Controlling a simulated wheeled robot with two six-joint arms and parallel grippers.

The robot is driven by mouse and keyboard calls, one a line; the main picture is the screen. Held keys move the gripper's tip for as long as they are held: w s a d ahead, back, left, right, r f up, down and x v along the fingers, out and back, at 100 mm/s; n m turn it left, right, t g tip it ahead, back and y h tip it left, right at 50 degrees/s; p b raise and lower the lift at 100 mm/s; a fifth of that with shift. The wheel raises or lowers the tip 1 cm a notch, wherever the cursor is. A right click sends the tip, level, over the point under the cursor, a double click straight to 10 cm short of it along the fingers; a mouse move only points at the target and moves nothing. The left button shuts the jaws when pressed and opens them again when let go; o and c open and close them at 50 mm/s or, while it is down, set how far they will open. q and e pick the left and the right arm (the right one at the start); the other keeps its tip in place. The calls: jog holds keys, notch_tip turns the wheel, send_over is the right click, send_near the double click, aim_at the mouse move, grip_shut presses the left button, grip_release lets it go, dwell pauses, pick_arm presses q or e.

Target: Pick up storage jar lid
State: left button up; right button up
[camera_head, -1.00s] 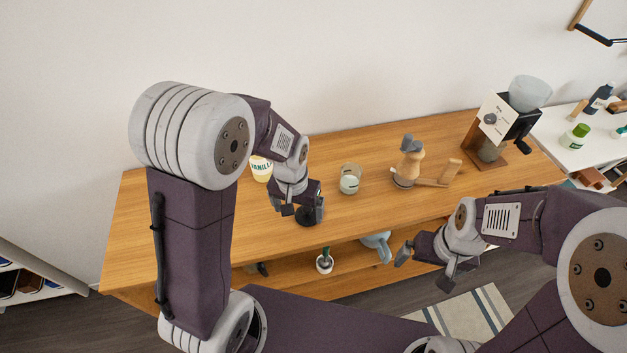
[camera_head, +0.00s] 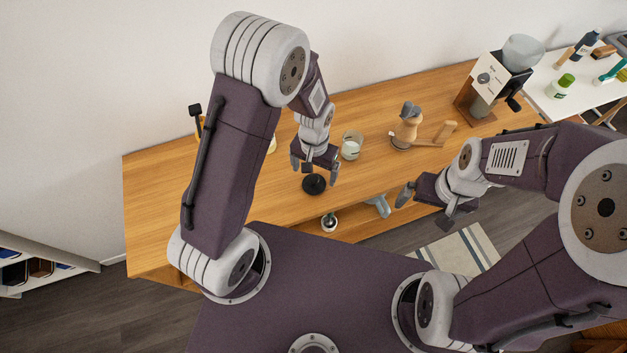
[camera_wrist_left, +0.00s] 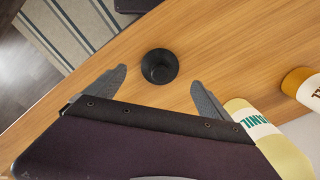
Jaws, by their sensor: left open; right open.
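A small round black lid (camera_head: 314,184) lies on the wooden counter near its front edge. It also shows in the left wrist view (camera_wrist_left: 159,66), between and slightly beyond the fingertips. My left gripper (camera_head: 314,174) points down above the lid, open and empty, with a finger on either side in the picture. In the left wrist view the open jaws (camera_wrist_left: 158,77) show clear counter around the lid. A glass jar with pale contents (camera_head: 351,147) stands open behind and to the right. My right gripper (camera_head: 424,213) is open and empty in front of the counter.
A vanilla-labelled container (camera_wrist_left: 250,122) stands close to one left finger in the wrist view, another labelled container (camera_wrist_left: 304,88) beyond it. A portafilter on a wooden stand (camera_head: 408,125) and a coffee grinder (camera_head: 484,95) stand farther right. The counter (camera_head: 150,205) is clear at left.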

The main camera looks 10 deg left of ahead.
aim_at(314, 178)
pick_arm(q)
jog(key=shift+s+d+f, duration=0.15)
jog(key=shift+f, duration=0.3)
notch_tip(314, 178, down, 4)
jog(key=shift+p, duration=0.6)
jog(key=shift+w+f, duration=0.2)
jog(key=shift+s+r, duration=0.1)
jog(key=c, duration=1.4)
